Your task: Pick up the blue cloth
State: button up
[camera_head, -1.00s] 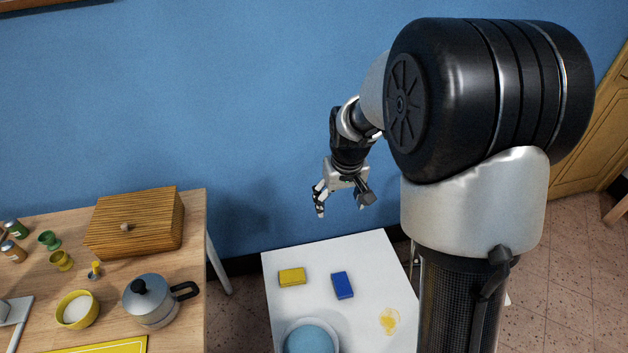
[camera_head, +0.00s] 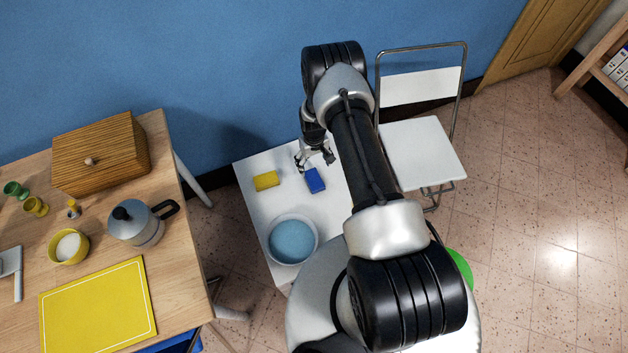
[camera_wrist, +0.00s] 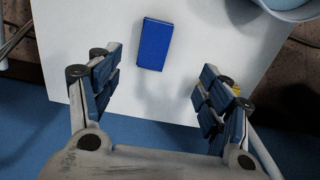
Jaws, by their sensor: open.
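The blue cloth (camera_head: 315,180) is a small folded block lying flat on the white table (camera_head: 258,205). In the wrist view the blue cloth (camera_wrist: 154,44) lies ahead of the fingers, nearer the left finger in the picture. My gripper (camera_head: 314,160) is just behind the cloth, toward the wall, in the head view. In the wrist view my gripper (camera_wrist: 158,88) is open and empty, its fingers wide apart over the table. Its height above the table is hard to judge.
A yellow cloth (camera_head: 266,181) lies left of the blue one. A bowl of bluish water (camera_head: 292,241) stands nearer on the same table. A white folding chair (camera_head: 422,150) stands to the right. A wooden table (camera_head: 185,300) with a moka pot (camera_head: 137,222) is at left.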

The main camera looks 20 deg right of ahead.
jog(key=b, duration=0.3)
send_over(316, 182)
jog(key=a, duration=0.1)
notch_tip(316, 182, down, 10)
jog(key=shift+s+f, duration=0.15)
jog(key=shift+f, duration=0.1)
jog(key=f+b, duration=0.2)
jog(key=f, duration=0.1)
jog(key=f+b, duration=0.1)
jog(key=f, duration=0.1)
jog(key=shift+d+f, duration=0.15)
jog(key=shift+d, duration=0.25)
jog(key=shift+c, duration=0.2)
jog(key=c, duration=1.1)
